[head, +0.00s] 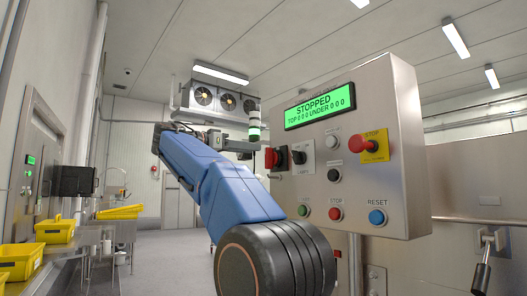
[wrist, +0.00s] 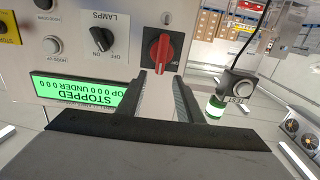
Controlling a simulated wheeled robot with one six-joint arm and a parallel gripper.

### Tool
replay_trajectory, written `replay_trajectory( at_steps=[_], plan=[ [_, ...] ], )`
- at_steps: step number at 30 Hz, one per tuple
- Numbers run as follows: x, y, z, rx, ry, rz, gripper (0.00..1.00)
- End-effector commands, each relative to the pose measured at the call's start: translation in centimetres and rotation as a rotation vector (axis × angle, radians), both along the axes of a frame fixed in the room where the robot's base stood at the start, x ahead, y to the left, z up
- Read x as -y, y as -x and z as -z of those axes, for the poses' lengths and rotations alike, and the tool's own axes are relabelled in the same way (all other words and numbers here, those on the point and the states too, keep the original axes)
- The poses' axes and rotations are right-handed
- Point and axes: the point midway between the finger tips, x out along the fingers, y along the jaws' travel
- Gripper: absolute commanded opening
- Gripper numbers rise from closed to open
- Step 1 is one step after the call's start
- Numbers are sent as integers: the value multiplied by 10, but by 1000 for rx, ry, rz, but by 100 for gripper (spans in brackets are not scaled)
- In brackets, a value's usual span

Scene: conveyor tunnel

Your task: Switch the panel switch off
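The steel control panel (head: 350,105) carries a red rotary switch (head: 271,157) at its left edge. In the wrist view the red switch (wrist: 161,52) sits on a black plate, its handle upright in the picture. A black lamps knob (wrist: 100,38) is to its left; this knob also shows in the head view (head: 299,157). My gripper (wrist: 160,76) is open and empty, its two fingers pointing at the red switch, with the switch just beyond the gap between them. In the head view my gripper (head: 238,144) is left of the switch, partly hidden by my blue arm.
A green display (head: 320,106) reads STOPPED. A red stop button (head: 362,144) on yellow and a blue reset button (head: 376,217) are further right on the panel. A cabled box with a TEST button (wrist: 243,90) is right of my fingers. Yellow bins (head: 54,230) stand at left.

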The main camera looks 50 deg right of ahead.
Motion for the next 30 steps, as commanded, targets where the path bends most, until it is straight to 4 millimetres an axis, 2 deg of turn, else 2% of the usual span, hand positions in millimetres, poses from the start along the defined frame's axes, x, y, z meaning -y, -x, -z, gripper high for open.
replay_trajectory(
  at_steps=[6,12,17,25,26,30],
  plan=[
    [33,9,0,1,0,3,33],
    [53,13,0,0,0,1,33],
    [60,15,0,0,0,1,33],
    [60,15,0,0,0,0,33],
    [60,15,0,0,0,0,30],
    [60,15,0,0,0,0,0]
  ],
)
